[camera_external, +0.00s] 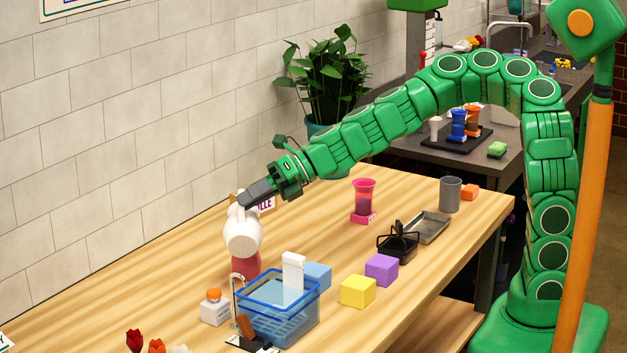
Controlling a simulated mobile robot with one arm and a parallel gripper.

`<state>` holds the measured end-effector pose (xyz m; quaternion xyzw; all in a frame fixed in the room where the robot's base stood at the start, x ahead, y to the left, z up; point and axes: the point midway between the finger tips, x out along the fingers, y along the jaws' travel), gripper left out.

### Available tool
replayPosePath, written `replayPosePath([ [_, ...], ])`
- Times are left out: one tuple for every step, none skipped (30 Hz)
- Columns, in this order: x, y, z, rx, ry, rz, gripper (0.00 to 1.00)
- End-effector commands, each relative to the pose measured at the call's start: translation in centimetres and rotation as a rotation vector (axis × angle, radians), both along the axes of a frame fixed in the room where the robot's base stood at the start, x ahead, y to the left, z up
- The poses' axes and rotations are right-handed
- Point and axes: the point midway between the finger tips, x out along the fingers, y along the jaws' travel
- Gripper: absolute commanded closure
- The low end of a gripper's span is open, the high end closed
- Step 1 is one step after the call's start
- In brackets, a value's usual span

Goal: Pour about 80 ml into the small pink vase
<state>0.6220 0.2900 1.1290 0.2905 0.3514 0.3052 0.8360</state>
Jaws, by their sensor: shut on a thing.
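My gripper (247,198) is shut on the upper part of a white jug-like vessel (242,237) at the left of the wooden table. The vessel looks tilted, with its rounded body toward the camera. A dull red-pink vessel (246,264) shows directly below it, its upper part hidden; I cannot tell whether the two touch. A bright pink, see-through vase (364,186) with a flared rim stands upright on a pink labelled base (363,217), to the right of my gripper. Its lower part looks darker. I cannot tell if any liquid is flowing.
Nearby are blue, yellow (357,291) and purple (381,269) blocks, a black holder (398,245), a metal tray (430,227) and a grey cup (450,194). The table between gripper and pink vase is mostly clear.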

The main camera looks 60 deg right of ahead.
Motion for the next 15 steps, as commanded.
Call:
replayPosePath([
  [0.0,0.0,0.0,-0.001,-0.002,0.000,1.00],
  [-0.1,0.1,0.0,-0.005,-0.005,0.001,1.00],
  [-0.3,0.5,-0.1,-0.017,-0.014,0.004,1.00],
  [-0.6,0.8,-0.2,-0.028,-0.023,0.006,1.00],
  [-0.8,1.1,-0.3,-0.041,-0.034,0.006,1.00],
  [-1.0,1.5,-0.5,-0.063,-0.049,0.006,1.00],
  [-1.2,1.8,-0.6,-0.078,-0.060,0.005,1.00],
  [-1.4,2.2,-0.7,-0.091,-0.071,0.006,1.00],
  [-1.5,2.4,-0.9,-0.109,-0.087,0.005,1.00],
  [-1.6,2.6,-1.1,-0.125,-0.097,0.002,1.00],
  [-1.7,2.7,-1.2,-0.141,-0.109,0.000,1.00],
  [-1.8,3.0,-1.5,-0.162,-0.125,0.002,1.00],
  [-1.9,3.2,-1.6,-0.177,-0.136,0.002,1.00],
  [-2.0,3.3,-1.8,-0.193,-0.148,0.000,1.00],
  [-2.1,3.5,-2.0,-0.212,-0.161,-0.001,1.00],
])
